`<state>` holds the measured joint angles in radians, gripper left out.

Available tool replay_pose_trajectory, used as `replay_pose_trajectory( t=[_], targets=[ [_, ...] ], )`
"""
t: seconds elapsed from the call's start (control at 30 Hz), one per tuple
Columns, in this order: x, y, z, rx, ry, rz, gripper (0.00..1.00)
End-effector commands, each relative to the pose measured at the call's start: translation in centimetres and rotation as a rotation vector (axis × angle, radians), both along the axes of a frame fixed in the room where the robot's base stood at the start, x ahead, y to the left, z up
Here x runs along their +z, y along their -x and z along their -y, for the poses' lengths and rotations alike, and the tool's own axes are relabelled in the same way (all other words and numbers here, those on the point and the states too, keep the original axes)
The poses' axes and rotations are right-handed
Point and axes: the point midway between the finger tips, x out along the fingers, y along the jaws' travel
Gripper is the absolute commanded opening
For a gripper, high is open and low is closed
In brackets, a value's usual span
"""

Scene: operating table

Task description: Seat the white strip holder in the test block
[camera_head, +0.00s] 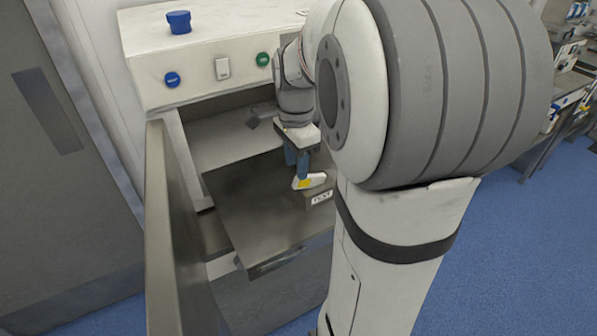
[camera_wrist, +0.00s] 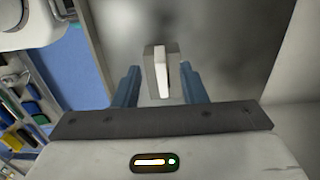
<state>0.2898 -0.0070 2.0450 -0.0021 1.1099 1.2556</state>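The white strip holder (camera_head: 315,180) is at the small block marked with a TEST-like label (camera_head: 321,197), on the drawer-like tray. It has a yellow patch at its left end. In the wrist view the white holder (camera_wrist: 161,78) stands along the middle of the grey test block (camera_wrist: 149,70); how deep it sits I cannot tell. My gripper (camera_head: 297,172) points down over the holder. In the wrist view its blue fingers (camera_wrist: 160,88) are wide apart, one on each side of the holder and block, with gaps on both sides. The gripper is open and holds nothing.
The dark metal tray (camera_head: 245,215) is bare to the left of the block. An open metal door (camera_head: 168,230) stands at the left. The white cabinet (camera_head: 200,50) above carries a blue knob (camera_head: 179,22), a switch and round buttons. My arm hides the right side.

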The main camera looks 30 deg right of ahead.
Motion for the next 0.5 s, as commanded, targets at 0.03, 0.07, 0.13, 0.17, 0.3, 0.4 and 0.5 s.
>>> replay_pose_trajectory(
  t=[0.03,0.07,0.13,0.17,0.3,0.4,0.5],
  targets=[
    [-0.5,0.0,0.0,0.001,-0.001,-0.003,0.38],
    [-0.9,0.1,0.1,0.002,-0.001,-0.005,0.38],
    [-2.0,0.1,0.2,0.003,-0.002,-0.005,0.38],
    [-2.5,0.1,0.2,0.003,-0.002,-0.005,0.38],
    [-4.3,0.0,0.2,0.005,-0.001,-0.002,0.38],
    [-4.9,0.0,0.2,0.006,0.000,0.000,0.38],
    [-4.9,0.0,0.1,0.007,0.000,0.001,0.38]
  ],
)
